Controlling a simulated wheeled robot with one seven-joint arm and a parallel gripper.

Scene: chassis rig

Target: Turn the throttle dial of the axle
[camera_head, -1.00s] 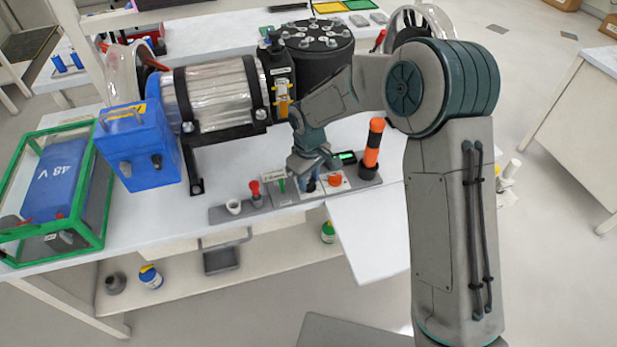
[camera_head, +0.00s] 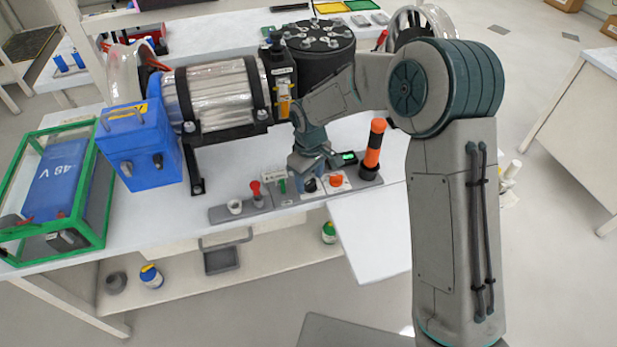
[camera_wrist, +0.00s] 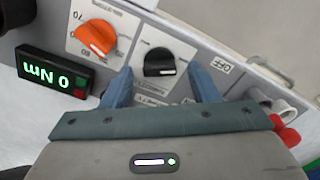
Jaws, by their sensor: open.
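A dial panel (camera_head: 284,199) runs along the bench's front edge. In the wrist view a black dial (camera_wrist: 159,62) sits on a white plate, and an orange dial (camera_wrist: 95,38) with a number scale sits to its left. I cannot read which label says throttle. My gripper (camera_wrist: 160,82) is open, its two blue fingers pointing at the black dial's plate, one on each side of the dial. No grip on the dial shows. In the head view my gripper (camera_head: 312,178) is over the panel, partly hiding the black dial, just left of the orange dial (camera_head: 336,181).
A green-lit display (camera_wrist: 55,74) reads 0 Nm, left of the dials. An orange-and-black post (camera_head: 373,146) stands at the panel's right end. The motor cylinder (camera_head: 220,95) is behind.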

